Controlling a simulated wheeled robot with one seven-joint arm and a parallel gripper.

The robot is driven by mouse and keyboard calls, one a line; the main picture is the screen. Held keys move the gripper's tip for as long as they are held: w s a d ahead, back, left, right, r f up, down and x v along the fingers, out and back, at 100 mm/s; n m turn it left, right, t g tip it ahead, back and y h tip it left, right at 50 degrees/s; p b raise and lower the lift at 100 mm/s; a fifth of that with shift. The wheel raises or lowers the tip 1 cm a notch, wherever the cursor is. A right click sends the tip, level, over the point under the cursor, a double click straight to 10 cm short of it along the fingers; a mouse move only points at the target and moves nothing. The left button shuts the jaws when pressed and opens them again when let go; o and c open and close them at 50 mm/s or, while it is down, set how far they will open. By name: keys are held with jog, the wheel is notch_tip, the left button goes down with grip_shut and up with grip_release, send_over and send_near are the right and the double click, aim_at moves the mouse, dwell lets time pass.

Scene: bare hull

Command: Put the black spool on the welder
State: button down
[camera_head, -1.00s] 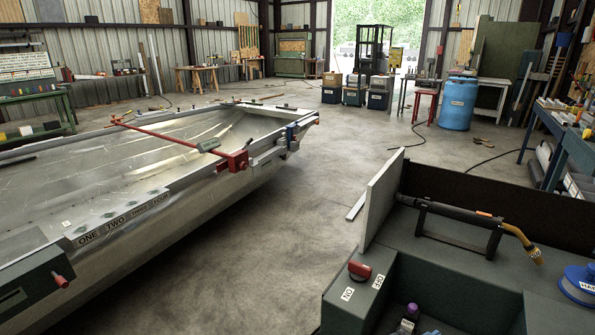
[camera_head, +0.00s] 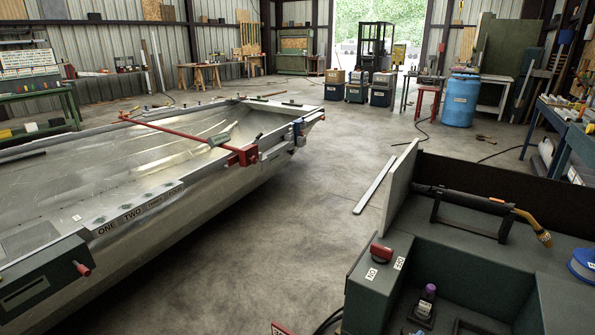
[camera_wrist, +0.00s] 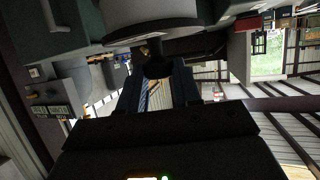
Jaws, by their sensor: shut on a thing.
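The welder (camera_head: 372,287) is the dark green-grey unit at lower right in the head view. It has a red switch knob (camera_head: 381,254), ON and OFF labels, and a torch (camera_head: 480,201) with a yellow-brown neck on a black stand. A blue spool (camera_head: 584,263) is cut off at the right edge. My gripper (camera_wrist: 158,82) shows only in the wrist view, its fingers shut on a dark piece (camera_wrist: 157,62), which seems to be the black spool. Most of its shape is hidden or too dark to tell. My gripper is not in the head view.
A metal boat hull (camera_head: 140,215) with a red clamp bar (camera_head: 180,132) fills the left. A purple-capped bottle (camera_head: 426,300) stands in the welder's lower recess. A pale strip (camera_head: 374,184) lies on the floor.

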notch_tip(320, 180, down, 22)
jog(key=d+n+t+y+b, duration=0.1)
jog(key=n+t+y+b, duration=0.3)
jog(key=n+y, duration=0.5)
jog(key=shift+w+y+b, duration=0.15)
jog(key=shift+y+b, duration=0.25)
jog(key=shift+b, duration=0.3)
